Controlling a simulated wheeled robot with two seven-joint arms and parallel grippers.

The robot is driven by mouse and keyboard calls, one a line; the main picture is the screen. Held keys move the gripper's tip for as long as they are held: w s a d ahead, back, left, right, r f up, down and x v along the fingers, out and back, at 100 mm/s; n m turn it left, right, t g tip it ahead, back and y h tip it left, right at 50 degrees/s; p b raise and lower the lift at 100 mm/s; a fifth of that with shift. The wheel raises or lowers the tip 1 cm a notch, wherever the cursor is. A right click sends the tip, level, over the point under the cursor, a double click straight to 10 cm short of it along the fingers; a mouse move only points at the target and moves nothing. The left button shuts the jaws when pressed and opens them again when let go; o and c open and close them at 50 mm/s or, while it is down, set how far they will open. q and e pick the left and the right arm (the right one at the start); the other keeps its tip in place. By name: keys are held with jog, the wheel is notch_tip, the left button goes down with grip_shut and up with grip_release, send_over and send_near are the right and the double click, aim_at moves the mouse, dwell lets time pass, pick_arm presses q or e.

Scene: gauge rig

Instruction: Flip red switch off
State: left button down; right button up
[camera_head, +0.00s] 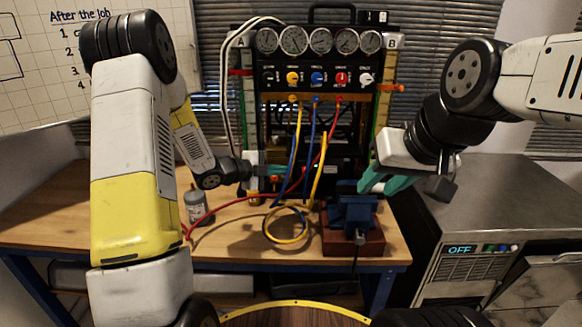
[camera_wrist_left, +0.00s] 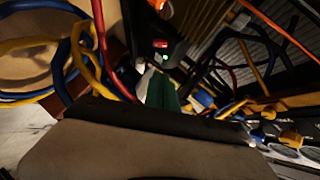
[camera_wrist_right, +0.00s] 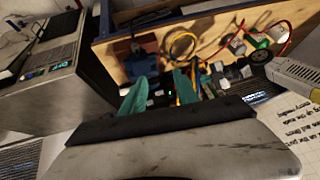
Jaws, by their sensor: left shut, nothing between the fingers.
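A small red switch (camera_wrist_left: 160,43) shows on a dark box in the left wrist view, with a small pale light just below it. I cannot make it out clearly in the head view. My left gripper (camera_head: 285,170) is shut and empty in front of the lower part of the gauge rig (camera_head: 319,60). Its green fingers (camera_wrist_left: 162,92) point toward the dark box, apparently short of the switch; contact cannot be told. My right gripper (camera_head: 384,182) is open and empty, with its green fingers apart, near the blue vise; it also shows in its own wrist view (camera_wrist_right: 160,90).
A blue vise (camera_head: 352,213) on a red-brown block stands at the bench's right. Yellow, blue and red hoses (camera_head: 286,226) loop over the wooden bench (camera_head: 235,240). A grey bottle (camera_head: 196,206) stands at left. A steel cabinet (camera_head: 490,205) with an OFF display is at right.

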pick_arm(q)
jog(key=shift+v, duration=1.15)
